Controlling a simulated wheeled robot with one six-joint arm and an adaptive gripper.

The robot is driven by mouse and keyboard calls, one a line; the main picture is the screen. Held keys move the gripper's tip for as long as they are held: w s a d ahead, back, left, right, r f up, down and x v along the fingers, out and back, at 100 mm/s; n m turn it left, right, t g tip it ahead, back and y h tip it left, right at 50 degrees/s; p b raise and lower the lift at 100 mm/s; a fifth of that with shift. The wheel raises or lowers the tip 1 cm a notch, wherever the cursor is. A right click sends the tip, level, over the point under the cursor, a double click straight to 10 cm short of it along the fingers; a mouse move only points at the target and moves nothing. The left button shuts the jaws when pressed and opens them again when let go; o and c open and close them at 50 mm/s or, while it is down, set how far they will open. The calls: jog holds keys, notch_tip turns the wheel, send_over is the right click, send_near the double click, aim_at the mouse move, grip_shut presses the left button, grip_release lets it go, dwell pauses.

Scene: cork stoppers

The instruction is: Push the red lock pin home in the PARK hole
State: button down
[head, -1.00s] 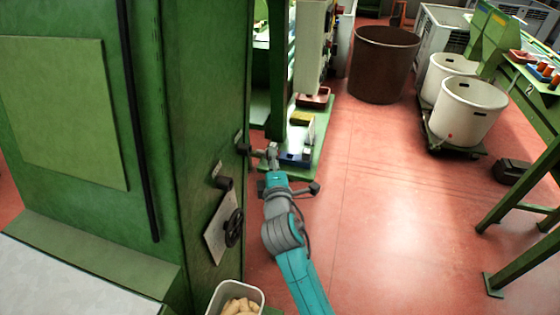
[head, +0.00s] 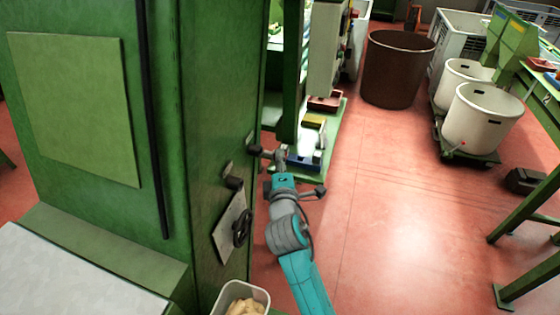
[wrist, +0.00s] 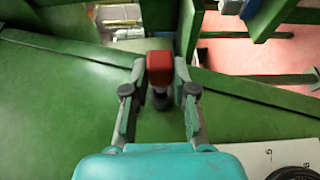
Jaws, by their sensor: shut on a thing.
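The red lock pin (wrist: 160,68) shows in the wrist view as a red block-shaped head between my two fingers. My gripper (wrist: 160,72) is shut on this head from both sides. A dark round part (wrist: 161,99) shows just below the head, against the green panel; I cannot tell how deep the pin sits. In the head view my gripper (head: 281,155) is at the right edge of the green machine's side face, by a dark boss (head: 255,150). A second dark boss (head: 234,182) lies lower left. No PARK label is readable, and the red head is not clearly seen there.
The green machine (head: 205,120) fills the left. A black handwheel (head: 242,227) on a pale plate sits below the bosses. A tub of corks (head: 240,300) stands at the bottom. Red floor to the right is open up to the white bins (head: 482,122) and brown barrel (head: 396,72).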

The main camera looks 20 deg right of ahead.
jog(key=shift+w+a, duration=0.5)
jog(key=shift+a, duration=0.2)
jog(key=shift+w+a, duration=0.5)
jog(key=shift+a, duration=0.2)
dwell(2.4)
jog(key=c, duration=0.9)
grip_release()
jog(key=shift+o, duration=0.2)
jog(key=v, duration=1.2)
jog(key=shift+f, duration=0.1)
